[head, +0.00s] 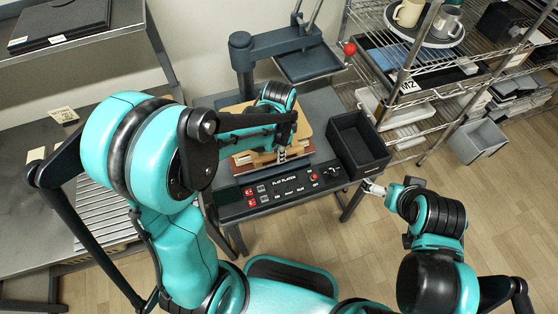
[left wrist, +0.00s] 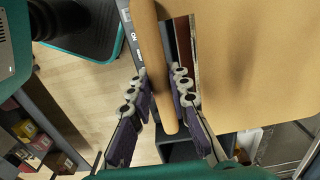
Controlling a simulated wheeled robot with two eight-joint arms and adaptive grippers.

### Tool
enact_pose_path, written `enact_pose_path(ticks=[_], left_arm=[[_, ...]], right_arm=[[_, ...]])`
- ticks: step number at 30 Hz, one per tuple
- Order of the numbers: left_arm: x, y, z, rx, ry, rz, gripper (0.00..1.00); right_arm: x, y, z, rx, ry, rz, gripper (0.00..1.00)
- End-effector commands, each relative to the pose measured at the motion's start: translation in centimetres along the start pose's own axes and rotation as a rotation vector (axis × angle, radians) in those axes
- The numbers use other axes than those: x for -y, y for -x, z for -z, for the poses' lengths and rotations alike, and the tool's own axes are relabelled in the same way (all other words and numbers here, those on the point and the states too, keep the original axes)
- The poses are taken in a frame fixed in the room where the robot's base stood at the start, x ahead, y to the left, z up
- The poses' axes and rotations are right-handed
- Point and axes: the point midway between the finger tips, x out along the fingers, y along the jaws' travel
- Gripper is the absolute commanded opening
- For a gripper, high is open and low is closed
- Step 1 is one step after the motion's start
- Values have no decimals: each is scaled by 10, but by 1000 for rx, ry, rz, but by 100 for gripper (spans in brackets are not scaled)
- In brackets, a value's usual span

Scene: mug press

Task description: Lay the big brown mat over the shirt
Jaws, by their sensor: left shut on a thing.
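The big brown mat (head: 304,129) lies over the press's lower bed, partly hidden by my left arm. In the left wrist view the mat (left wrist: 240,55) fills the upper right, with a rounded brown edge strip (left wrist: 146,30) running down between my fingers. My left gripper (head: 283,153) is shut on this brown strip at the bed's front edge; its fingers show on both sides of it in the left wrist view (left wrist: 160,92). Thin pale and reddish layers show beneath the mat, and I cannot tell which is the shirt. My right gripper (head: 373,188) is right of the press, too small to judge.
The press's raised upper plate (head: 308,66) stands behind the bed, with a red-knobbed lever (head: 350,48). A black bin (head: 358,145) sits right of the bed. The control panel (head: 285,190) is in front. Wire shelves stand right, a metal table (head: 105,205) left.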

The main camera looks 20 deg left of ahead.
Motion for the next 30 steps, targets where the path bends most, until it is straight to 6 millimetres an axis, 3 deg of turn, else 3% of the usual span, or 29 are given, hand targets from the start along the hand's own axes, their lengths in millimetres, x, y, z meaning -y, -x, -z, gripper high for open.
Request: enact_pose_path(ticks=[10,21,22,24,30], left_arm=[[1,-41,0,0,-1,0,0],[1,-44,0,0,-1,0,0],[1,-43,0,0,-1,0,26],[1,-43,0,0,-1,0,38],[1,-43,0,0,-1,0,38]], right_arm=[[0,-16,-11,0,0,0,100],[0,-18,-12,0,0,0,100],[0,-17,-12,0,0,0,100],[0,-16,-12,0,0,0,100],[0,-16,-12,0,0,0,100]])
